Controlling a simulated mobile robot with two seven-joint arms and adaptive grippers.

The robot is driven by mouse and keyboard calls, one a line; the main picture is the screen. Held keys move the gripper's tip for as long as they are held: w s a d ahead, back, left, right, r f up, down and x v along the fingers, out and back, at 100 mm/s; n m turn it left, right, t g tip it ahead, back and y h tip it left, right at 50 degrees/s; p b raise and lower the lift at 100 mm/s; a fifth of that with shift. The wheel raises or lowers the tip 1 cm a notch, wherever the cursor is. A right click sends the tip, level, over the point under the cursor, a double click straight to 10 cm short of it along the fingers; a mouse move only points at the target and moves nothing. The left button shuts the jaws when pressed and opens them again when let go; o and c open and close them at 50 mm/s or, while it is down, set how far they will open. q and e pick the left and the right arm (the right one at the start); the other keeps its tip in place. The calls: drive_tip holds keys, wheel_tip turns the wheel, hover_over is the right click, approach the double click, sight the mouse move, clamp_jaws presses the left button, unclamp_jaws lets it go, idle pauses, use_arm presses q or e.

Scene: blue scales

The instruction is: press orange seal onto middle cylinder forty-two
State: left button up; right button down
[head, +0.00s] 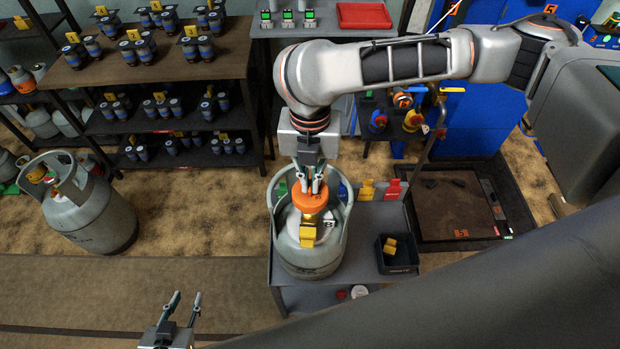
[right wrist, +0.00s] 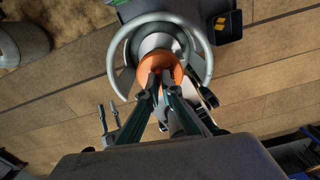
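The orange seal (head: 313,203) sits over the valve at the top of a grey gas cylinder (head: 309,264), inside its collar. It also shows as an orange disc in the right wrist view (right wrist: 160,67). The number on the cylinder is not readable. My right gripper (head: 311,187) points straight down, with its fingertips close together at the top of the seal. I cannot tell whether they grip it or only touch it. My left gripper (head: 184,305) is open and empty at the bottom of the head view, left of the cylinder and apart from it.
The cylinder stands on a grey bench with a black bin (head: 398,266) of yellow pieces at right. Another grey cylinder (head: 92,212) stands on the floor at left. Shelves (head: 172,76) hold several small dark items.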

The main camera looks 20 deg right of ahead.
idle(0.3)
drive_tip(key=shift+f, duration=0.6)
drive_tip(key=shift+f, duration=0.3)
drive_tip(key=shift+f, duration=0.75)
drive_tip(key=c, duration=2.2)
unclamp_jaws()
